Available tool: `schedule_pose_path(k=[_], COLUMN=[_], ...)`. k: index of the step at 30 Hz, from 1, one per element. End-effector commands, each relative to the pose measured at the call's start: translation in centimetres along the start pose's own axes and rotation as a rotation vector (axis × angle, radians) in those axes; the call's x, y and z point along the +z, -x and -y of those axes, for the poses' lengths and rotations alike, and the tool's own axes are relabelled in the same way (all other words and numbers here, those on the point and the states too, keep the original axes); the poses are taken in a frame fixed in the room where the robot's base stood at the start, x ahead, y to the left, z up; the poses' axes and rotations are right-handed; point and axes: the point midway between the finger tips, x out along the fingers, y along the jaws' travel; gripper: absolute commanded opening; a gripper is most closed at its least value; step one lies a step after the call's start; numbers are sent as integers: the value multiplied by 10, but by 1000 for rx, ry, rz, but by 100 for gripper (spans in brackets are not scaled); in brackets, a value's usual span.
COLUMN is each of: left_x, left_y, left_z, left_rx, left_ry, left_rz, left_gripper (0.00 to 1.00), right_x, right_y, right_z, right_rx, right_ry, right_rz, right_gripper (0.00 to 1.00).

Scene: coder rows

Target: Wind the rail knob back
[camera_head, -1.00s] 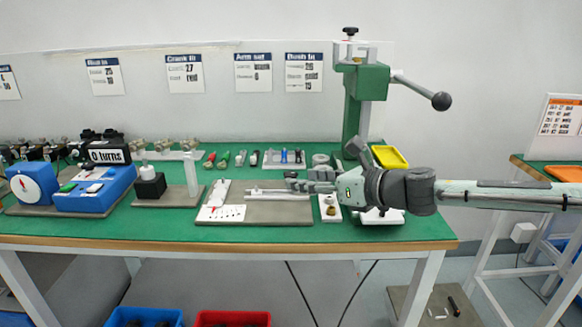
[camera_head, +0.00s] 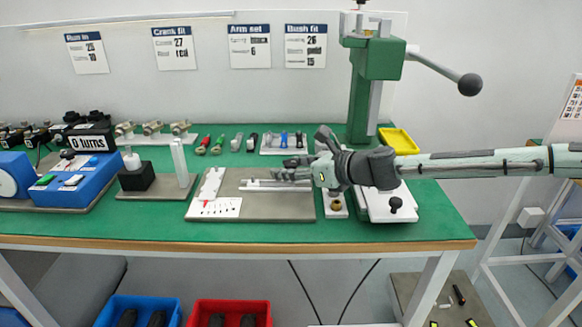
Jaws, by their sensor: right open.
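A grey base plate (camera_head: 250,207) lies on the green bench top and bears a pale metal rail (camera_head: 262,187). At its left are a white upright piece (camera_head: 211,182) and a white scale card (camera_head: 214,208) with a small red mark. My right gripper (camera_head: 288,169) reaches in from the right, its open fingers pointing left just above and behind the rail's right part. No knob shows clearly on the rail; the gripper may hide it. I cannot tell whether the fingers touch anything. My left gripper is out of view.
A green press (camera_head: 375,60) with a long lever stands behind my right arm. A white plate with a black knob (camera_head: 396,202) lies right of the rail plate. A blue box (camera_head: 75,185) and black block (camera_head: 137,178) stand left. The front bench strip is clear.

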Motion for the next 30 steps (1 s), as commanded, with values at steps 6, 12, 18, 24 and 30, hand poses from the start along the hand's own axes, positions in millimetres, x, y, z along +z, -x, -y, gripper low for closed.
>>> schedule_pose_path(k=[6, 12, 18, 24, 30], left_x=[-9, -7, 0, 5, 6], left_y=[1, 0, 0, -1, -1], left_z=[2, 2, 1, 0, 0], left_rx=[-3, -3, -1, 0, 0], left_ry=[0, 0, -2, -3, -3], left_rz=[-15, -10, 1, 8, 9], left_gripper=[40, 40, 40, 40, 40], right_x=[0, 0, 0, 0, 0], right_y=[-1, -1, -1, -1, -1], right_z=[0, 0, 0, 0, -1], right_rx=[-1, -1, -1, -5, -50], right_ry=[-1, -1, 0, -2, -21], right_rz=[0, 1, 1, 1, 0], right_gripper=[52, 32, 7, 0, 0])
